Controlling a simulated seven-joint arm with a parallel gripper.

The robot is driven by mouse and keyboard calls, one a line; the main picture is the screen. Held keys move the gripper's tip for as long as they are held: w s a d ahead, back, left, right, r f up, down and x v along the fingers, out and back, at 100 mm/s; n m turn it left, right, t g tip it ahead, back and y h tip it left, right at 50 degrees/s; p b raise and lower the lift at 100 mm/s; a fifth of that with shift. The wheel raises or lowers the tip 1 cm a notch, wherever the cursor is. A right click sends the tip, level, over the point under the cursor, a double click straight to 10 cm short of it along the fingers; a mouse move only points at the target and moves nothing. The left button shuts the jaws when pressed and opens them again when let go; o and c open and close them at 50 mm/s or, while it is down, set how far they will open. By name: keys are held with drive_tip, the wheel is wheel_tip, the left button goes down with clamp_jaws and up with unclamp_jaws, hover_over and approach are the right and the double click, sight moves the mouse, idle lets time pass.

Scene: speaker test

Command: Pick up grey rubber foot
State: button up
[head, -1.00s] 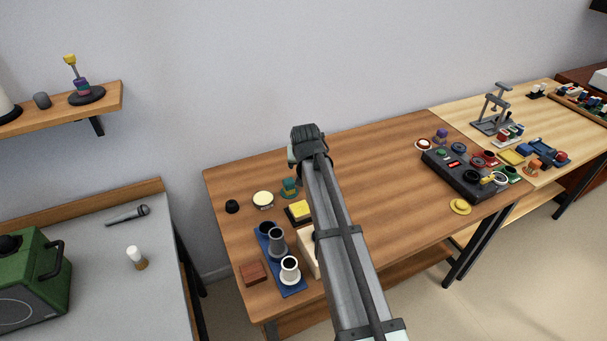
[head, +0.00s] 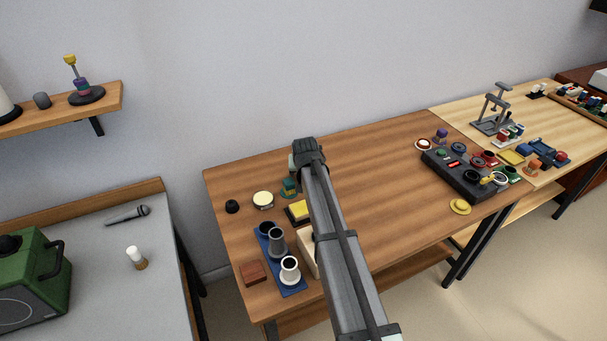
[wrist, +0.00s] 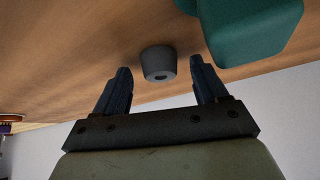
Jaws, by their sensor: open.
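The grey rubber foot (wrist: 159,63) is a short tapered cylinder with a dark hole in its end, standing on the wooden table in the wrist view. My gripper (wrist: 160,77) is open, and the foot lies ahead of it, roughly midway between the two dark fingertips. The fingers do not appear to touch it. In the head view my arm ends above the back of the wooden table, and the fingertips and the foot are hidden behind it.
A teal object (wrist: 245,30) stands close beside the right finger in the wrist view. The table's middle (head: 385,170) is clear.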

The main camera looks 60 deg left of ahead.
drive_tip(key=shift+c, duration=0.2)
drive_tip(key=c, duration=1)
drive_tip(key=shift+c, duration=0.2)
drive_tip(key=shift+r, duration=0.1)
wheel_tip(320, 180, up, 8)
drive_tip(key=shift+r, duration=0.2)
drive_tip(key=shift+n, duration=0.3)
drive_tip(key=s+d, duration=0.1)
drive_tip(key=s+d+r, duration=0.1)
drive_tip(key=s+d, duration=0.1)
drive_tip(key=s+d+r, duration=0.1)
drive_tip(key=s+d, duration=0.1)
drive_tip(key=shift+s+d, duration=0.2)
drive_tip(key=shift+s, duration=0.05)
drive_tip(key=s+d+f, duration=0.1)
drive_tip(key=s+d, duration=0.1)
drive_tip(key=d, duration=0.7)
drive_tip(key=shift+s+d, duration=0.25)
drive_tip(key=shift+d, duration=0.15)
